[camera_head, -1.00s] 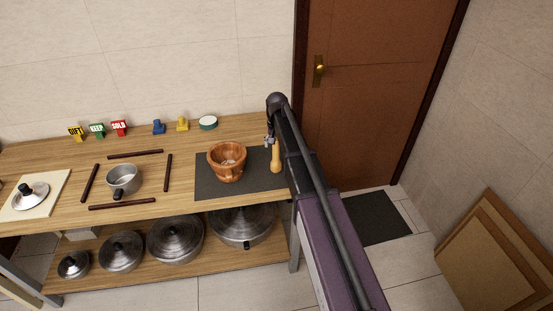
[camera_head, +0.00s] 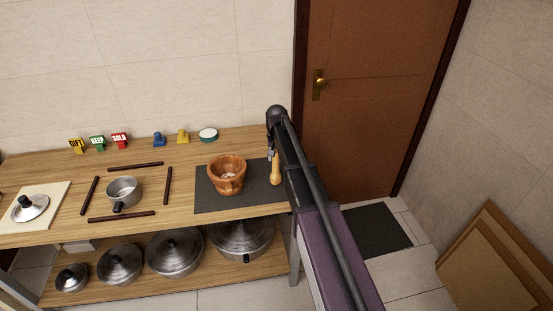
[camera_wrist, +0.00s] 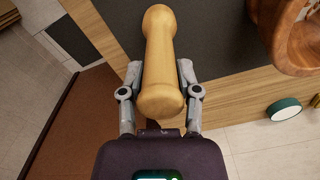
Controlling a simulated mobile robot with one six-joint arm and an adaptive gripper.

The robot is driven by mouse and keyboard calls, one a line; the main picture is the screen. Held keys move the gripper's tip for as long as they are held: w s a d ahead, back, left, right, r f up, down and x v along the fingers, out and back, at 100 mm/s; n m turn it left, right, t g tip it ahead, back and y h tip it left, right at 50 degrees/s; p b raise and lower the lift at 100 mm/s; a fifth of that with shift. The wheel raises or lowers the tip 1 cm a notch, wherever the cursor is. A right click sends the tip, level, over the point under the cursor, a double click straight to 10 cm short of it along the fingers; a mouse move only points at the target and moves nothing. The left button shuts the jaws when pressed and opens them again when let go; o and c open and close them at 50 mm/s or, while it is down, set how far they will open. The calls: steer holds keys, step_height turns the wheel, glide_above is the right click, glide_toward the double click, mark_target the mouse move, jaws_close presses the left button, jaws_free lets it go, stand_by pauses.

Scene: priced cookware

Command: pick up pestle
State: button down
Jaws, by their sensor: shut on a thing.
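The pestle (camera_head: 275,172) is a pale wooden rod with thick rounded ends, near the right end of the table in the head view. In the wrist view the pestle (camera_wrist: 159,60) lies between the two grey fingers of my gripper (camera_wrist: 159,80), which is shut on it near its nearer end. In the head view my gripper (camera_head: 271,153) is at the pestle's upper end, partly hidden by my arm. The brown wooden mortar (camera_head: 227,175) stands on the dark mat to the left of the pestle. Whether the pestle touches the mat is unclear.
The dark mat (camera_head: 205,197) lies under the mortar at the table's right end. A steel pot (camera_head: 123,190) sits among dark bars to the left. Several small signs and a round green-edged item (camera_head: 208,135) stand at the back. Lidded pots (camera_head: 175,252) fill the lower shelf.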

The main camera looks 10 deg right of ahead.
steer(key=shift+r+p, duration=1.55)
steer(key=shift+r, duration=0.2)
steer(key=s+r+p, duration=0.1)
steer(key=s, duration=1.5)
steer(key=shift+d, duration=0.2)
